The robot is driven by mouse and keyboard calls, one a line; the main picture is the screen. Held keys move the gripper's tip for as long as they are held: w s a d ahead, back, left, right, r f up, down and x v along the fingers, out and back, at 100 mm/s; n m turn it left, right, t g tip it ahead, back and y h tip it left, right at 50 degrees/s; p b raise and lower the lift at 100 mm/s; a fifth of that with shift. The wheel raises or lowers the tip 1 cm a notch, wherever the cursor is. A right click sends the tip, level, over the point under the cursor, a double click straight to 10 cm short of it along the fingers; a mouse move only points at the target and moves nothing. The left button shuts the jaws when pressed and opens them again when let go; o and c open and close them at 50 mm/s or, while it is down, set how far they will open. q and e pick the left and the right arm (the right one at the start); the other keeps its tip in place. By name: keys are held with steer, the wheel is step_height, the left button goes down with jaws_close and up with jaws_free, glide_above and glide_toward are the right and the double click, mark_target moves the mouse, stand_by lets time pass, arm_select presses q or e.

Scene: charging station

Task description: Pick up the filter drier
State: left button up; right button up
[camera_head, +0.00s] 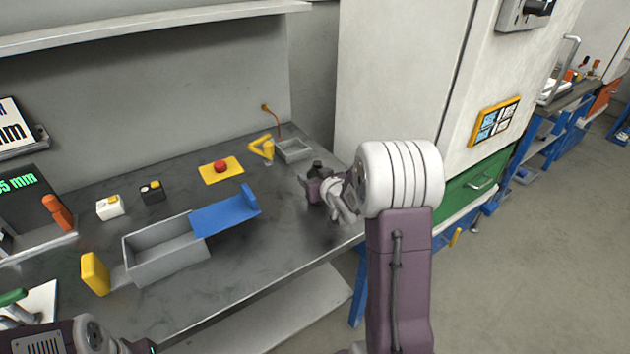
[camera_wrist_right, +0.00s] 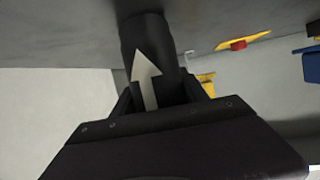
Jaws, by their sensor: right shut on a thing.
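The filter drier (camera_wrist_right: 148,42) is a black cylinder with a pale arrow on its side in the right wrist view. It lies between the fingers of my right gripper (camera_wrist_right: 165,98), which is shut on it. In the head view my right gripper (camera_head: 318,190) is over the right end of the workbench, and a dark bit of the drier (camera_head: 317,168) shows at its fingers. I cannot tell whether the drier touches the bench. Part of my left arm shows at the bottom left; its fingertips cannot be made out.
The grey workbench (camera_head: 270,240) holds a small grey tray (camera_head: 294,150), a yellow bracket (camera_head: 262,148), a red button on a yellow plate (camera_head: 221,168), and a grey bin (camera_head: 165,250) beside a blue piece (camera_head: 225,213). A tall cabinet (camera_head: 400,80) stands behind my right arm. The bench's front right is bare.

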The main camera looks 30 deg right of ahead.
step_height(320, 180, up, 4)
steer(key=shift+r+p, duration=0.15)
steer(key=shift+p, duration=0.75)
steer(key=s+d+r+p, duration=0.5)
steer(key=s+d+r, duration=0.1)
steer(key=d, duration=0.3)
steer(key=shift+s+r, duration=0.35)
steer(key=shift+s, duration=0.3)
